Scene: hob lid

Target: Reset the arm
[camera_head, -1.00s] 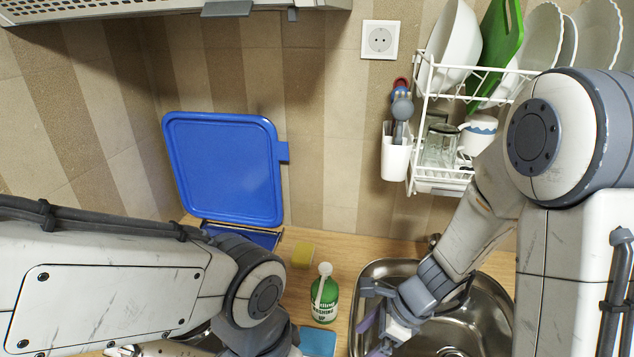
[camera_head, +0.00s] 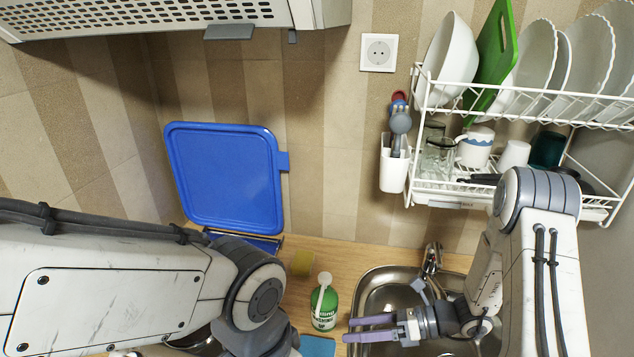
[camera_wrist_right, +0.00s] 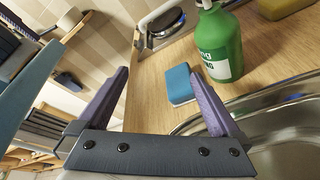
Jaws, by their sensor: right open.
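My right gripper (camera_head: 352,329) is over the left edge of the sink in the head view, its purple fingers pointing left. It is open and empty, and its fingers also show in the right wrist view (camera_wrist_right: 161,88) with a gap between them. My left arm comes in from the left in the head view, but its gripper is out of the frame. The blue hob lid (camera_head: 226,177) stands upright against the wall.
A green washing-up bottle (camera_head: 324,303) and a blue sponge (camera_head: 318,346) are on the counter left of the sink (camera_head: 372,290). A yellow sponge (camera_head: 302,263) lies behind. A dish rack (camera_head: 432,190) hangs above. A tap (camera_head: 431,260) stands behind the sink.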

